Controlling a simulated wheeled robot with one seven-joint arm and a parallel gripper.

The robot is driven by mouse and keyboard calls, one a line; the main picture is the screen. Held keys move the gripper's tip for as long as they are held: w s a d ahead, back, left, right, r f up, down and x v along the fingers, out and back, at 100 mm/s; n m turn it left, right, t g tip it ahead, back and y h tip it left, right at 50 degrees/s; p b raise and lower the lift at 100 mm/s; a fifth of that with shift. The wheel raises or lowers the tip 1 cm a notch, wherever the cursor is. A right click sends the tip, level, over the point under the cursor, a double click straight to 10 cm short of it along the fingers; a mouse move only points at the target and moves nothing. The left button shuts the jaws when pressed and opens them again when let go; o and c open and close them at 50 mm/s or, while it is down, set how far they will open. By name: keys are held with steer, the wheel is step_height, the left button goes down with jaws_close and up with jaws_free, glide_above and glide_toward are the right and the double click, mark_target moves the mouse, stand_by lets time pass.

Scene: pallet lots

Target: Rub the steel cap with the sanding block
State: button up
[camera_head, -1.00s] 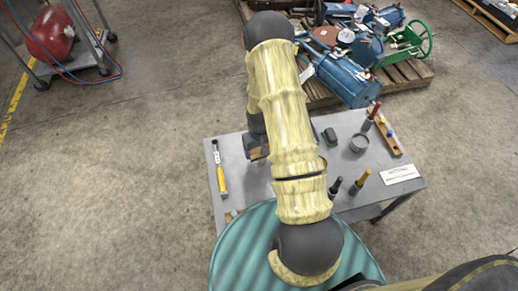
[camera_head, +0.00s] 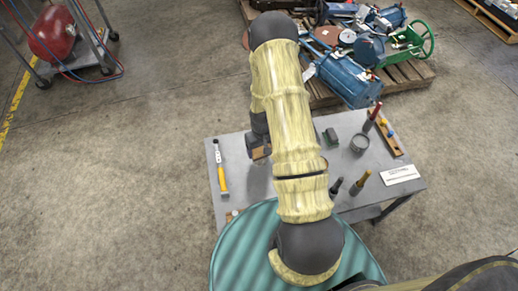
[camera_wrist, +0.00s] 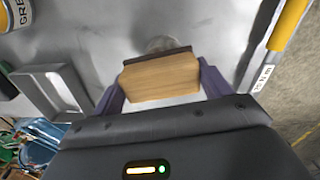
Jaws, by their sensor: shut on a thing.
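The sanding block (camera_wrist: 160,79) is a pale wooden block with a dark strip along its far edge. My gripper (camera_wrist: 160,84) is shut on it, with a purple finger at each side. The block also shows in the head view (camera_head: 261,153), below my wrist and over the left part of the table. The steel cap (camera_wrist: 161,43) is a round grey shape just beyond the block in the wrist view, partly hidden by it. I cannot tell whether block and cap touch. My arm hides the cap in the head view.
A grey tray (camera_wrist: 42,82) is left of the block.

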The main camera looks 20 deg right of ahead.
steer(key=shift+d, duration=0.15)
stand_by(0.3)
steer(key=shift+a, duration=0.9)
steer(key=shift+d, duration=0.15)
steer(key=shift+d+f, duration=0.1)
steer(key=shift+d, duration=0.65)
steer(key=shift+s+a, duration=0.1)
steer(key=shift+a, duration=0.8)
steer(key=shift+d+p, duration=0.1)
steer(key=shift+p, duration=0.2)
